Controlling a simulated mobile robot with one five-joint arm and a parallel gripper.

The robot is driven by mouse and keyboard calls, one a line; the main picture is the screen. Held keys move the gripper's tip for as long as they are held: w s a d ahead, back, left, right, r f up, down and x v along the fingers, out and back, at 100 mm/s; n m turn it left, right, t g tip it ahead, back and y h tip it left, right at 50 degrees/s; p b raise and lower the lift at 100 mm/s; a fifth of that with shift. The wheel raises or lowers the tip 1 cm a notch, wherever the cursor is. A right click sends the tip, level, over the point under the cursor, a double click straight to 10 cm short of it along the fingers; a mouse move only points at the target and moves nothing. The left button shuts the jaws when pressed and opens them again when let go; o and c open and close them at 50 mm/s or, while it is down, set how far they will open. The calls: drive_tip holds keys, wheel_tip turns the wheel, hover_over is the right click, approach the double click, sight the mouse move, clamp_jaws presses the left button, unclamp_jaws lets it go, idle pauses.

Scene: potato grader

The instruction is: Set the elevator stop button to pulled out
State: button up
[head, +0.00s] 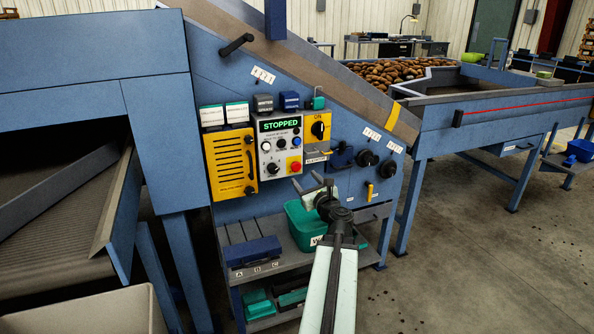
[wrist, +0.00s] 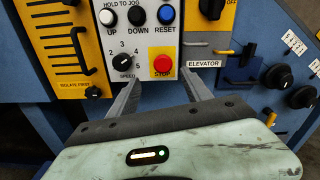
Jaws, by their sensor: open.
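The elevator stop button is a red mushroom button (head: 296,166) on a yellow square at the lower right of the white control panel (head: 270,143). In the wrist view the red stop button (wrist: 163,64) shows near the centre, marked STOP. Whether it is pushed in or out is hard to tell, but the panel's display (head: 281,125) reads STOPPED in green. My gripper (head: 314,184) is open in front of and just below the panel. In the wrist view its fingers (wrist: 162,88) reach up on either side of the button, apart from it and empty.
The panel also has a speed dial (wrist: 122,61) and white, black and blue buttons. A yellow isolator box (head: 232,163) is at its left, an ON switch (head: 318,128) at its right. A green bin (head: 298,222) stands on the shelf below. Black knobs (head: 367,158) protrude at right.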

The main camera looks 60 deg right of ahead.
sight(297, 168)
drive_tip(key=x, duration=0.7)
drive_tip(key=shift+w+d, duration=0.1)
drive_tip(key=shift+d, duration=0.35)
clamp_jaws()
drive_tip(key=shift+a, duration=0.1)
idle(0.9)
